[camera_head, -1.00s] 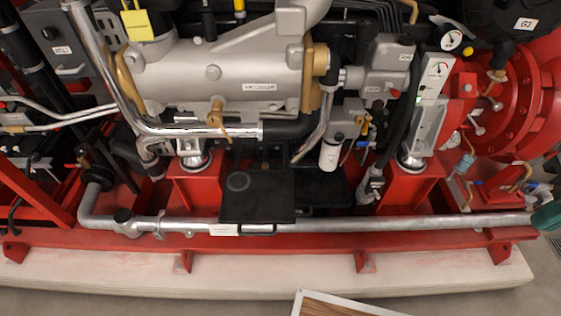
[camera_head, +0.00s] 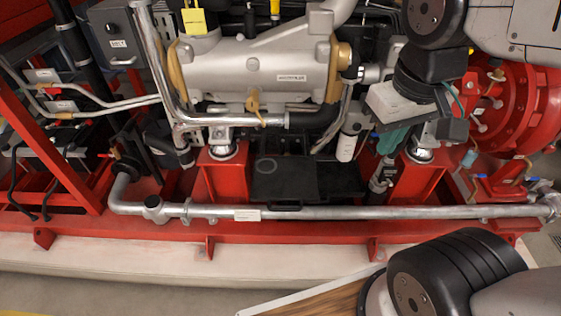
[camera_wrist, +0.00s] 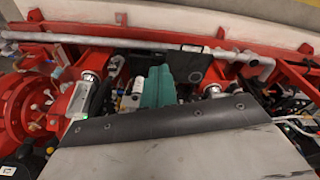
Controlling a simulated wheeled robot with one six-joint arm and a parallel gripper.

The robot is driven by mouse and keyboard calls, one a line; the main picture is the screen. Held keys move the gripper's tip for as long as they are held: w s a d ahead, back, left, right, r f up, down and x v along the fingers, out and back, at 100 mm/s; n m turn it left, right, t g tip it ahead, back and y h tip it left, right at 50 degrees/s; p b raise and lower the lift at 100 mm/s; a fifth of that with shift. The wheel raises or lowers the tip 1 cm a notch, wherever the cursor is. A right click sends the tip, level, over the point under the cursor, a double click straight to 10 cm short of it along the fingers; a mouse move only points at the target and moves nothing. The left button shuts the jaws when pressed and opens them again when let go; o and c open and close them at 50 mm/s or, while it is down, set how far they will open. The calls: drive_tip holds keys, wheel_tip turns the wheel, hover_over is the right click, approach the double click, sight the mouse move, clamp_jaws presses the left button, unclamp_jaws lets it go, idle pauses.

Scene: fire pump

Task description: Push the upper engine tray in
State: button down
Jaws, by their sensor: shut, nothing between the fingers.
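The upper engine tray (camera_head: 283,180) is a flat black tray below the silver engine part in the head view. A dark handle (camera_head: 286,208) is at its front edge, by the silver pipe. In the wrist view the tray (camera_wrist: 194,68) shows as a dark panel behind and right of the fingers. My gripper (camera_head: 392,139) has teal fingers, shut and empty. It is to the right of the tray in the head view, above the pipe and apart from the tray. The teal fingers also show in the wrist view (camera_wrist: 155,88), and they hide part of the scene behind.
The long silver pipe (camera_head: 390,212) runs across the front above the red base frame (camera_head: 310,238). Red supports (camera_head: 224,178) stand on both sides of the tray. A white filter cylinder (camera_head: 346,147) hangs between tray and gripper. The pale plinth (camera_head: 130,258) in front is clear.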

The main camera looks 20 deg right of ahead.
drive_tip(key=w+d+f+n+t+h, duration=0.1)
drive_tip(key=w+d+f+n+t, duration=0.15)
drive_tip(key=w+f, duration=0.6)
drive_tip(key=w+d+f+n+t, duration=0.1)
drive_tip(key=w+d+f+n, duration=0.35)
drive_tip(key=w, duration=0.65)
drive_tip(key=n+t+y, duration=0.2)
drive_tip(key=n+y, duration=0.2)
drive_tip(key=n, duration=0.2)
approach(299, 159)
drive_tip(key=s+r, duration=0.3)
drive_tip(key=s, duration=0.3)
drive_tip(key=x, duration=0.9)
drive_tip(key=shift+w+a+f, duration=0.2)
drive_tip(key=shift+a+f, duration=0.05)
drive_tip(key=shift+f, duration=0.05)
drive_tip(key=w, duration=0.1)
drive_tip(key=w+d, duration=0.1)
drive_tip(key=w, duration=0.1)
drive_tip(key=shift+w+d+r, duration=0.1)
drive_tip(key=shift+r, duration=0.1)
drive_tip(key=shift+w, duration=0.25)
